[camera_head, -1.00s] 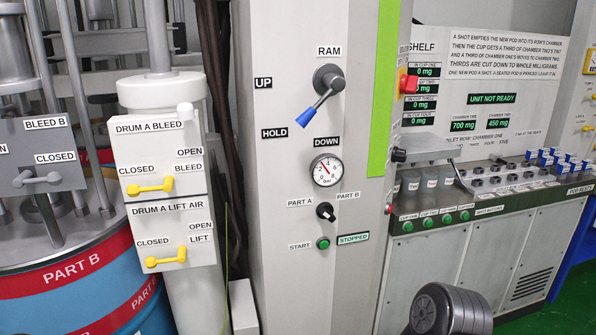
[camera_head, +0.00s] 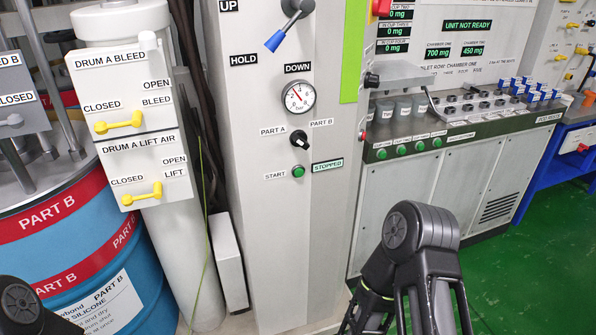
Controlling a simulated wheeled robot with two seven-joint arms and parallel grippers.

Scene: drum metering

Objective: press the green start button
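The green start button (camera_head: 298,172) is on the front of the pale grey column, to the right of its START label. A green-lit display (camera_head: 328,165) beside it reads STOPPED. A black PART A / PART B selector knob (camera_head: 299,140) sits just above the button. Nothing touches or covers the button. My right arm shows at the lower right, with a dark rounded joint raised in front of the cabinet. A bit of my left arm shows in the bottom left corner. Neither gripper's fingertips can be seen.
A pressure gauge (camera_head: 299,96) and a blue-tipped RAM lever (camera_head: 275,40) are above the selector. Yellow valve handles (camera_head: 118,122) are on the left panel, above the blue PART B drum (camera_head: 110,265). A cabinet with several green buttons (camera_head: 401,149) stands right of the column.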

